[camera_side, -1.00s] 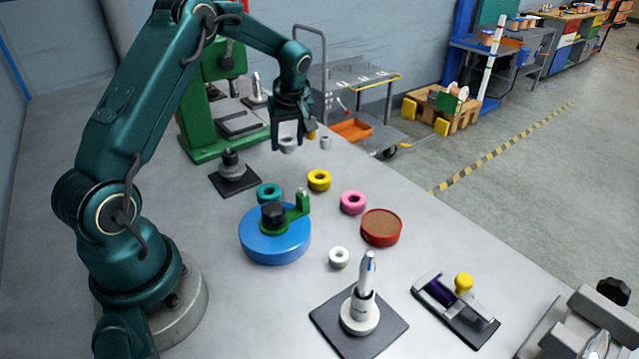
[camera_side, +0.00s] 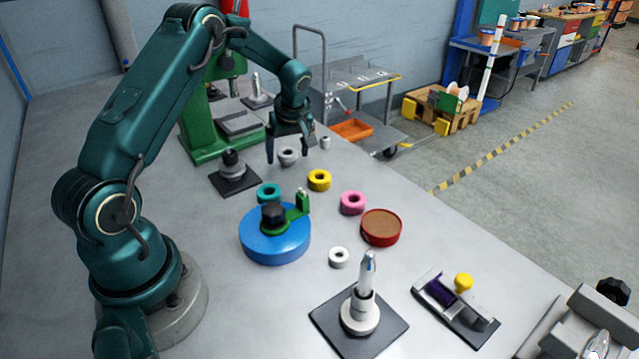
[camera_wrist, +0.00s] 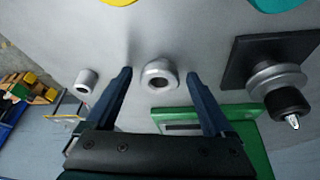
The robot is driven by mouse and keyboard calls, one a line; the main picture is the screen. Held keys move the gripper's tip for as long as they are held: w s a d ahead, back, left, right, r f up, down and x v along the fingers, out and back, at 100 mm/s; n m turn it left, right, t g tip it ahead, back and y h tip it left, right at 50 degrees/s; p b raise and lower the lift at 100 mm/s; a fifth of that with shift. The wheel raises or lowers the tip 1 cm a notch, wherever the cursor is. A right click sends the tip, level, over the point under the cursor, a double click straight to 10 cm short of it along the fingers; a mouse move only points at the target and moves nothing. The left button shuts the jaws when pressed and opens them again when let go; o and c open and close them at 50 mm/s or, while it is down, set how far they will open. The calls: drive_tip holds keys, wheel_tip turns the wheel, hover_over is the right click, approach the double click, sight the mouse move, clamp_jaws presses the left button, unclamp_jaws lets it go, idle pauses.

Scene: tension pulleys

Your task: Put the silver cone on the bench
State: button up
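The silver cone (camera_side: 288,156) rests on the grey bench (camera_side: 330,285) near its far side, behind the yellow ring. It looks like a short, stepped silver piece with a round hole in its top. In the wrist view the silver cone (camera_wrist: 159,75) lies between the two spread fingertips, with a gap on each side. My gripper (camera_side: 289,154) is open around the cone, its fingertips low near the bench top. The gripper (camera_wrist: 158,75) holds nothing.
A small light-grey cylinder (camera_side: 325,142) stands close to the right of my gripper. A dark square base with a stacked spindle (camera_side: 232,165) stands to the left. Yellow (camera_side: 319,180), teal (camera_side: 268,193) and pink (camera_side: 352,203) rings lie in front. A green press (camera_side: 205,140) stands behind left.

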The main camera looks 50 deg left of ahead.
drive_tip(key=v, duration=1.2)
drive_tip(key=s+d+r+m+t+h, duration=0.1)
drive_tip(key=s+d+r+m, duration=0.25)
drive_tip(key=d, duration=0.25)
drive_tip(key=s+d+r+m+t+h, duration=0.1)
drive_tip(key=s+d+r+m, duration=0.2)
drive_tip(key=s+d+m, duration=0.15)
drive_tip(key=s+d+f+m+t+h, duration=0.2)
drive_tip(key=s+d+m, duration=0.5)
drive_tip(key=s, duration=0.3)
drive_tip(key=shift+d+f, duration=0.25)
drive_tip(key=shift+d, duration=0.55)
